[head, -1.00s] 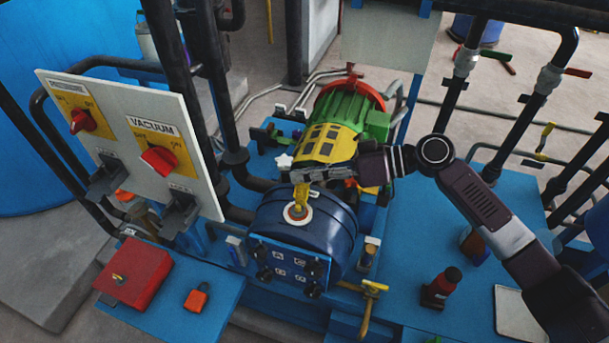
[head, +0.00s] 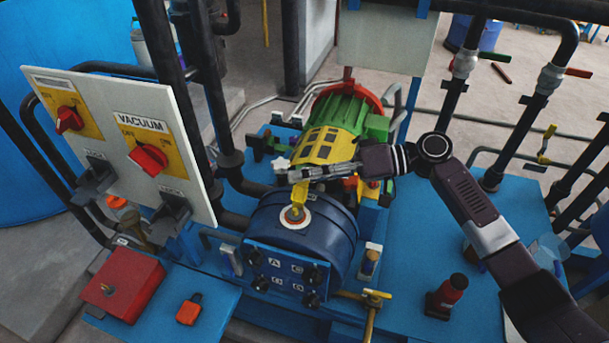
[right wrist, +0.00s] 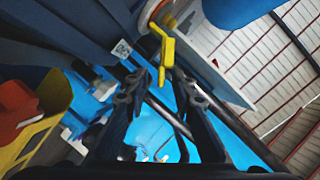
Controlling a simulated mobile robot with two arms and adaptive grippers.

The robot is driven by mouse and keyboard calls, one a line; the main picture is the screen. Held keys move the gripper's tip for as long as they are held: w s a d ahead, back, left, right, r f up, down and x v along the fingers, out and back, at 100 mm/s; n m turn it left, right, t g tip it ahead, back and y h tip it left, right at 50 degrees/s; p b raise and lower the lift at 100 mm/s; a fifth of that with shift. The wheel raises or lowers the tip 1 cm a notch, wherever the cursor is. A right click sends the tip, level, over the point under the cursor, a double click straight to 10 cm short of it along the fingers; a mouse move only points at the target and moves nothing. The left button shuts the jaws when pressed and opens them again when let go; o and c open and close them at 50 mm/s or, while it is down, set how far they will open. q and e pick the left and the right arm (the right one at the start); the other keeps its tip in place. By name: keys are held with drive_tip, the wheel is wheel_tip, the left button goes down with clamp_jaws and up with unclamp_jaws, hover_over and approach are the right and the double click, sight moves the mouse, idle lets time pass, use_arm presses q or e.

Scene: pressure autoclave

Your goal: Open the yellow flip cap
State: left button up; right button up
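The yellow flip cap (head: 299,198) stands up from a round white-rimmed port (head: 295,217) on top of a dark blue cylindrical vessel (head: 335,230). In the right wrist view the yellow flip cap (right wrist: 165,45) is an angled yellow piece reaching down toward my fingers. My right gripper (head: 283,172) is just above the cap in the head view. In the right wrist view my right gripper (right wrist: 161,80) is open, with the cap's end between the fingertips. I cannot tell whether a finger touches it. My left gripper is not in view.
A green and yellow motor (head: 335,125) lies behind the vessel. A white VACUUM panel (head: 125,165) with red knobs stands left. A red box (head: 122,285) and an orange piece (head: 190,308) lie front left.

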drive_tip(key=shift+d, duration=0.15)
drive_tip(key=v, duration=1.1)
drive_tip(key=shift+d+r, duration=0.15)
drive_tip(key=shift+d, duration=0.2)
